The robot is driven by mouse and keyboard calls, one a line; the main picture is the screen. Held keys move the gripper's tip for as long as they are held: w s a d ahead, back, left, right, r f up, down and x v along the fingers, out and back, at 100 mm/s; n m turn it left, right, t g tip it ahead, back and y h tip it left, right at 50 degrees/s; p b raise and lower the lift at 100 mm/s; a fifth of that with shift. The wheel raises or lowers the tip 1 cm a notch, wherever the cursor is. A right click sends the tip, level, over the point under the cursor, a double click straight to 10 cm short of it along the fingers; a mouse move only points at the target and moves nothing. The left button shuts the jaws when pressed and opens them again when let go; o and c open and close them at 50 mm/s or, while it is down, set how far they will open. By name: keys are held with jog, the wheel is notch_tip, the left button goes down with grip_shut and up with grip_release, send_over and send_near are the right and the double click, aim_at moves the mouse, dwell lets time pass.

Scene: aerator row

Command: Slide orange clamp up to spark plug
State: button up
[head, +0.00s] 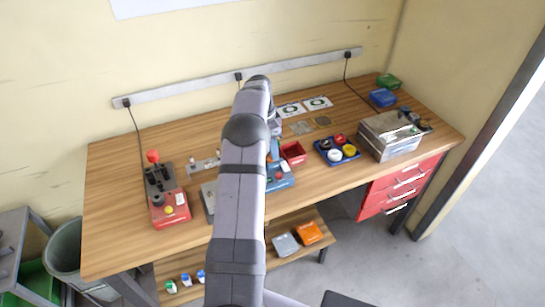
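I cannot make out a clamp or a spark plug for certain in the head view. An orange block-like item (308,232) lies on the low shelf under the bench, too small to identify. My arm rises through the middle of the picture and bends down over the bench. Its fingers are hidden behind my own arm links, so I cannot see whether they hold anything. A blue box-like device (280,178) shows partly beside the arm on the bench.
The wooden bench (115,215) holds a red control box (170,208) at left, a red bin (293,152), a blue tray (323,154) with round pieces, and a grey case (392,148) at right. A grey item (286,245) lies on the low shelf. The bench's far left is clear.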

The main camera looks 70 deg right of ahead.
jog(key=shift+f+b, duration=0.45)
jog(key=shift+f, duration=0.55)
jog(key=shift+r, duration=0.15)
jog(key=c, duration=0.5)
